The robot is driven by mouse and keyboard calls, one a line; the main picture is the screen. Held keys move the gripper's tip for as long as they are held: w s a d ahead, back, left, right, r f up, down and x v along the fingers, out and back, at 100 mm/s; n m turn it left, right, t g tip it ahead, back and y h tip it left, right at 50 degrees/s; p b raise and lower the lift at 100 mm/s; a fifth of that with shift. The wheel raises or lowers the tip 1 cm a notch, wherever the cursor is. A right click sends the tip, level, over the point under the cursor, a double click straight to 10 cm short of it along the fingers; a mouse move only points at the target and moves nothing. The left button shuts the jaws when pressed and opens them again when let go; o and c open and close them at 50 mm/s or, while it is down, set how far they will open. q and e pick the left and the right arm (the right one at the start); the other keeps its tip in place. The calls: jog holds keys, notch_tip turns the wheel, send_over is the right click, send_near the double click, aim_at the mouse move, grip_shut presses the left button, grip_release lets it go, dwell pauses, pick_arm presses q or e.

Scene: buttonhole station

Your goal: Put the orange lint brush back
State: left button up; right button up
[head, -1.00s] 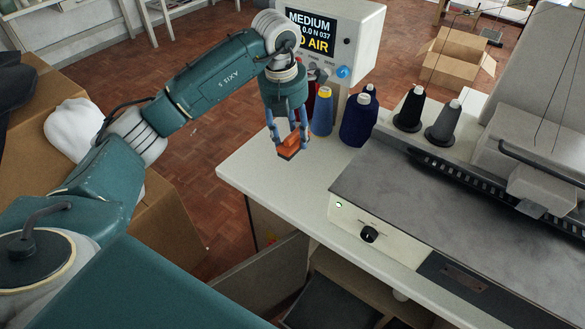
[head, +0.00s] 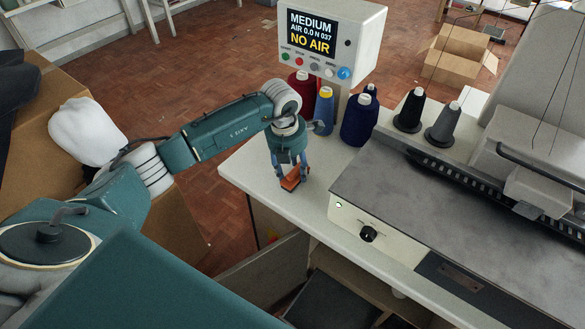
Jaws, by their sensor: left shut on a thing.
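My left gripper (head: 289,172) points down over the left end of the white table, in front of the thread cones. It is shut on the orange lint brush (head: 291,182), which hangs between its fingertips, low over the tabletop. I cannot tell whether the brush touches the table. The fingers hide part of the brush. My right gripper is not in the head view.
A control box (head: 330,45) reading "NO AIR" stands behind. Red (head: 302,90), blue (head: 323,105) and navy (head: 359,120) thread cones stand close behind the gripper. The machine's grey bed (head: 430,190) lies right. White tabletop (head: 248,170) is clear beside the gripper.

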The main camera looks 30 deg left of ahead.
pick_arm(q)
jog(key=shift+f, duration=0.1)
jog(key=o, duration=1.1)
jog(key=shift+r, duration=0.6)
notch_tip(320, 180, up, 11)
jog(key=s+b, duration=0.1)
jog(key=b, duration=0.1)
jog(key=shift+s+a, duration=0.2)
jog(key=shift+s, duration=0.2)
